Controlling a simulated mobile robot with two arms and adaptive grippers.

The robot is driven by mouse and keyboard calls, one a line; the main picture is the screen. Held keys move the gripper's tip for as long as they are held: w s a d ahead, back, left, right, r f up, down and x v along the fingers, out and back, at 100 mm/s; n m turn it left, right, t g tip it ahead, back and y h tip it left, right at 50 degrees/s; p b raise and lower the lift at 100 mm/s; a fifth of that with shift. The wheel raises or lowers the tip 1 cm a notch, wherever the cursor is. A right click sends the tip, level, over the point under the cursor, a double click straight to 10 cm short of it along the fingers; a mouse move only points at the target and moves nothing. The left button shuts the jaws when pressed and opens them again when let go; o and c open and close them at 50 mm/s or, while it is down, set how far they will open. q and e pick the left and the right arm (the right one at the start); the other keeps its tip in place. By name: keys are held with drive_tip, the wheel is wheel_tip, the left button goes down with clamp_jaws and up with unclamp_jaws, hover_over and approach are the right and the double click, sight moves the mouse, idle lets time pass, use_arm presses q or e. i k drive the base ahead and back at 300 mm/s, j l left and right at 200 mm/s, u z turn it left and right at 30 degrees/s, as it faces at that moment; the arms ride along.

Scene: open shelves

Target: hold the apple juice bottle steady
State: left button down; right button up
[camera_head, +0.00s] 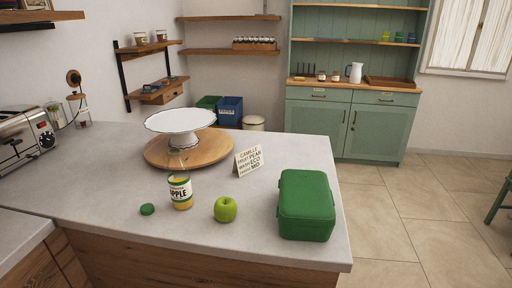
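The apple juice bottle (180,192) stands upright on the grey counter (110,171), with "APPLE" on its label and a yellowish content. Its neck is clear and shows no cap. A green cap (147,209) lies on the counter to its left. Neither of my grippers shows in the head view, and nothing is seen touching the bottle.
A green apple (225,209) sits right of the bottle, and a green box (306,205) stands near the right edge. Behind are a round wooden board (215,153) with a white cake stand (180,121) and a text card (248,160). A toaster (24,138) is at left.

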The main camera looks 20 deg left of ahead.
sight(178, 174)
drive_tip(key=u, duration=1.25)
